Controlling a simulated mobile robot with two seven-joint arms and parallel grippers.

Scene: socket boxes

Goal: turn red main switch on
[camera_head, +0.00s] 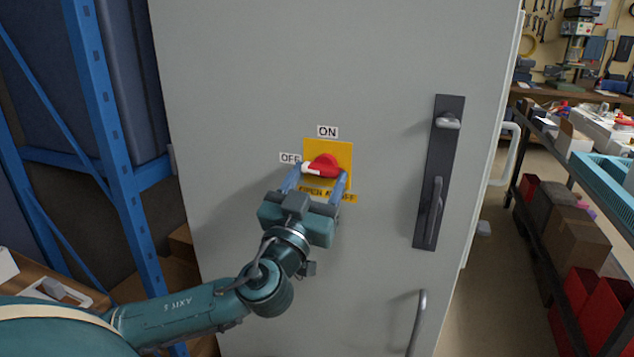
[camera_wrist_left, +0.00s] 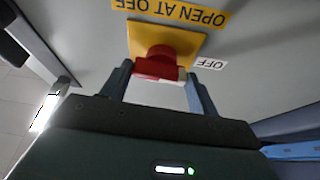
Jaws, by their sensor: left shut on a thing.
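The red main switch (camera_head: 322,165) is a red knob with a white tip on a yellow plate (camera_head: 343,152) on the grey cabinet door. Its white tip points left toward the OFF label (camera_head: 290,158). The ON label (camera_head: 327,131) is above the plate. My left gripper (camera_head: 320,175) is shut on the red knob, with one finger on each side. In the left wrist view the red switch (camera_wrist_left: 158,63) sits between the fingers of my left gripper (camera_wrist_left: 157,75), and the OFF label (camera_wrist_left: 210,63) is to its right. My right gripper is not in view.
A black door handle plate (camera_head: 438,170) is right of the switch, with a curved handle (camera_head: 417,322) lower down. A blue rack (camera_head: 105,130) stands left of the cabinet. Shelves with boxes (camera_head: 575,240) stand at the right. The door around the switch is clear.

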